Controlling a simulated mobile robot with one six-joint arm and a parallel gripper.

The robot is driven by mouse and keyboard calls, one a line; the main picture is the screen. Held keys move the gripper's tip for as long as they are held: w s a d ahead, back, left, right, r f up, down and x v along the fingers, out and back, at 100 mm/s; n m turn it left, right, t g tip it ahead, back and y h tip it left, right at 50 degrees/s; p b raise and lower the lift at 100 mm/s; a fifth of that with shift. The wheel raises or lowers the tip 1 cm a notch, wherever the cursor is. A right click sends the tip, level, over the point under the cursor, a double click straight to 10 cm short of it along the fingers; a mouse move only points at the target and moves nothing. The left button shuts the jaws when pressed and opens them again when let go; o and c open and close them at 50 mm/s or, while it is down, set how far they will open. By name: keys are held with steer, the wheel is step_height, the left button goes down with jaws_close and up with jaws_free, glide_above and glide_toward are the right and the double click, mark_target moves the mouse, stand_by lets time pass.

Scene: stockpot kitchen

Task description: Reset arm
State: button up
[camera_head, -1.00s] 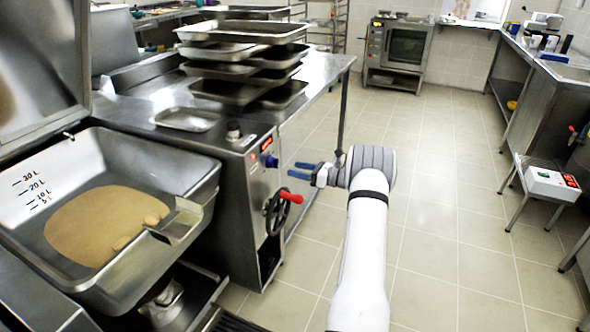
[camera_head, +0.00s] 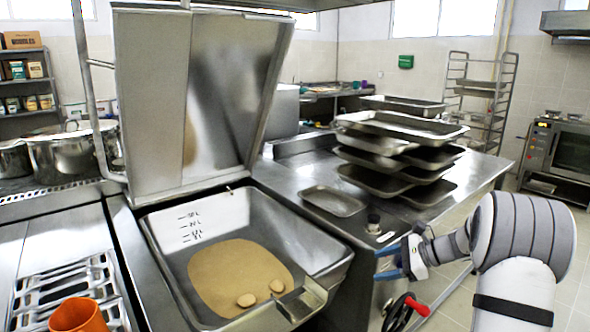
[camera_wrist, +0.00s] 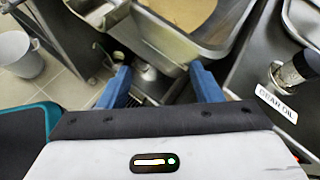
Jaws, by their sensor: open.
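My gripper (camera_head: 388,263) has two blue fingers. It is open and empty, to the right of the tilting pan and beside the front of the steel counter. In the wrist view its fingers (camera_wrist: 160,88) are spread apart with nothing between them. My white arm rises at the right of the head view, with the gripper pointing left. The steel tilting pan (camera_head: 325,258), with its lid raised, holds a brown layer of liquid (camera_head: 235,275) with two small lumps in it.
A red-handled wheel (camera_head: 401,312) sits just below my gripper. Stacked trays (camera_head: 400,150) and a single tray (camera_head: 333,201) lie on the steel counter (camera_head: 290,178). An orange container (camera_head: 78,316) is at bottom left. Open floor (camera_head: 455,290) shows at right.

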steer(key=s+a+r+n+g+h+p, duration=0.1)
steer(key=s+a+r+n+h+p, duration=0.2)
steer(key=s, duration=0.5)
steer(key=s+a+r+n+g+h, duration=0.1)
steer(key=s+a+r+n+h, duration=0.1)
steer(key=s+a+r+n, duration=0.35)
steer(key=s+a+r+n+g+h+p, duration=0.15)
steer(key=s+n, duration=0.35)
steer(key=s, duration=0.5)
steer(key=s+d+r+n+t+h+p, duration=0.1)
steer(key=s+n+h, duration=0.3)
steer(key=s, duration=0.4)
steer(key=shift+s+r+n+p, duration=0.4)
steer(key=shift+r+n+p, duration=0.05)
steer(key=shift+n+p, duration=0.4)
